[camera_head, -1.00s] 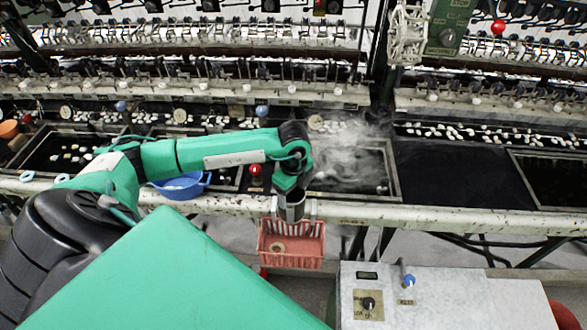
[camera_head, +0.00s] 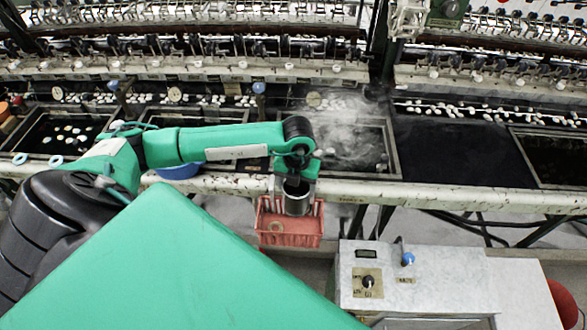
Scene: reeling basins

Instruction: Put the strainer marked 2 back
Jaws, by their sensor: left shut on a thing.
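My left gripper (camera_head: 296,184) reaches in over the front beam, pointing down. It is shut on a dark cylindrical cup with a grey rim, which I take as the strainer (camera_head: 297,204). No number can be read on it. The strainer is upright, in front of the upper part of a red slotted basket (camera_head: 300,240) by the front beam. I cannot tell whether it is inside the basket or touches it. The fingertips are hard to make out. A tan round piece lies in the left of the basket. My right gripper is out of view.
The pale front beam (camera_head: 440,194) runs across behind the basket. A steaming basin (camera_head: 394,150) lies behind the arm, with a blue bowl (camera_head: 180,171) to its left. A grey control box (camera_head: 440,272) with a blue knob stands at right front.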

